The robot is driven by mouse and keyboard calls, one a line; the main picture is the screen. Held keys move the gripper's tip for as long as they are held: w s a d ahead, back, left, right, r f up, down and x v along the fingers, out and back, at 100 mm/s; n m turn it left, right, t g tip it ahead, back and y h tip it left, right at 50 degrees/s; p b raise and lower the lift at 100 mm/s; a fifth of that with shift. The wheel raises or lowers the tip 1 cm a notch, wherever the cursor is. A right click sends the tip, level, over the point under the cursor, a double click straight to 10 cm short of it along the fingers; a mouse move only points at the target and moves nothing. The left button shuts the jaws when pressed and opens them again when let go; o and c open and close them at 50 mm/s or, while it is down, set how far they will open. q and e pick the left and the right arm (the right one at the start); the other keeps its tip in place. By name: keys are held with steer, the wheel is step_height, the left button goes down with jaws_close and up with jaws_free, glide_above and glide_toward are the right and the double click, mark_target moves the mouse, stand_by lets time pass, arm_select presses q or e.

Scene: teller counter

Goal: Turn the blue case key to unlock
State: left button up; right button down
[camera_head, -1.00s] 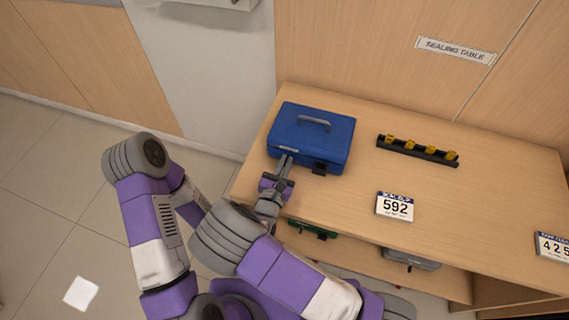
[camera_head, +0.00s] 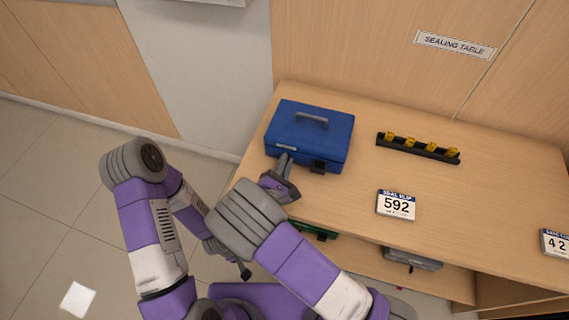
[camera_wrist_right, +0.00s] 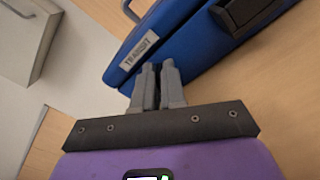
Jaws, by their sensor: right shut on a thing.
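The blue case (camera_head: 305,135) sits closed on the counter, its handle on top and a dark latch on its front. In the right wrist view the case (camera_wrist_right: 185,45) shows a "TRANSIT" label on its front. My right gripper (camera_head: 284,162) is at the lower front of the case, left of the latch. Its two fingers (camera_wrist_right: 157,70) are close together against the front, just below the label. They are shut on the key, which they hide. My left gripper (camera_head: 243,270) hangs low over the floor, left of the counter; its jaws are too small to read.
A black rack with several yellow pieces (camera_head: 418,149) stands right of the case. A "592" card (camera_head: 396,205) lies in front of it, another card (camera_head: 556,244) at the right edge. A green case (camera_head: 315,232) and a grey case (camera_head: 412,258) sit on the shelf below.

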steer(key=c, duration=1.2)
jaws_free()
steer(key=p+v, duration=0.1)
steer(key=v, duration=0.6)
steer(key=shift+s+a, duration=0.1)
steer(key=shift+s, duration=0.2)
